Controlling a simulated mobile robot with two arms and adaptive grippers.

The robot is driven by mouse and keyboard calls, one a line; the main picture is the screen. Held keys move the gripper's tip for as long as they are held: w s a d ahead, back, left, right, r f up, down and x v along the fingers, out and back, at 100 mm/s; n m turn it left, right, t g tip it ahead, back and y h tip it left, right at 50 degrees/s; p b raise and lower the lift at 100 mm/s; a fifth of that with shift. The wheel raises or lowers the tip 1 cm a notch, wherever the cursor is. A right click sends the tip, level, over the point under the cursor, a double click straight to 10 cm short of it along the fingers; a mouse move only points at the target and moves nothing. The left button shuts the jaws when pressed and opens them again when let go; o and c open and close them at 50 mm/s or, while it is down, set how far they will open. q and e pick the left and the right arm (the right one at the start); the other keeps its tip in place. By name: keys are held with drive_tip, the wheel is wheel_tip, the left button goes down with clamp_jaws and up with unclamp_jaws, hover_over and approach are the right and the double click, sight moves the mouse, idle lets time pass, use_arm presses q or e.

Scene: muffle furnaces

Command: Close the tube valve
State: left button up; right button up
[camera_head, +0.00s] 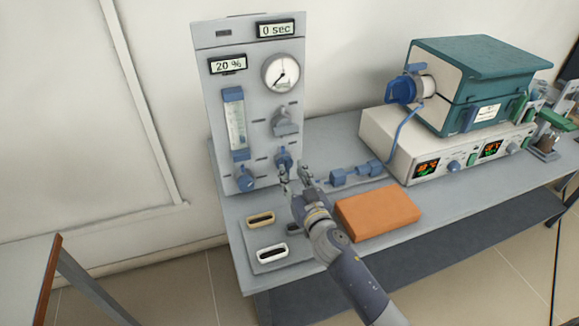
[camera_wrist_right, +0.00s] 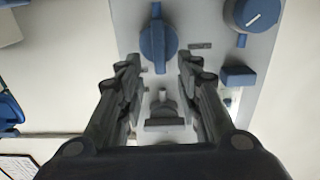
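The grey control panel (camera_head: 215,110) stands upright at the back of the table. A blue valve handle (camera_head: 283,160) sits low on its right side. In the right wrist view the blue handle (camera_wrist_right: 158,40) points up and down, with its lower end between the fingertips in the picture. My right gripper (camera_head: 294,171) is open in front of this handle. In the wrist view its fingers (camera_wrist_right: 158,65) stand apart on either side, with no visible contact. A grey valve (camera_head: 285,123) is higher on the panel. Which valve is the tube valve is not marked. My left gripper is out of view.
A round blue knob (camera_head: 246,179) is on the panel's lower left. An orange block (camera_head: 378,212) lies beside my right arm. Blue fittings (camera_head: 355,174) lie behind it. The furnace (camera_head: 470,85) stands on a controller at right. The pad (camera_head: 285,262) has two handled pieces.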

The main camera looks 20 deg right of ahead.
sight(288, 164)
drive_tip(key=shift+w+a, duration=0.1)
drive_tip(key=shift+w, duration=1.55)
clamp_jaws()
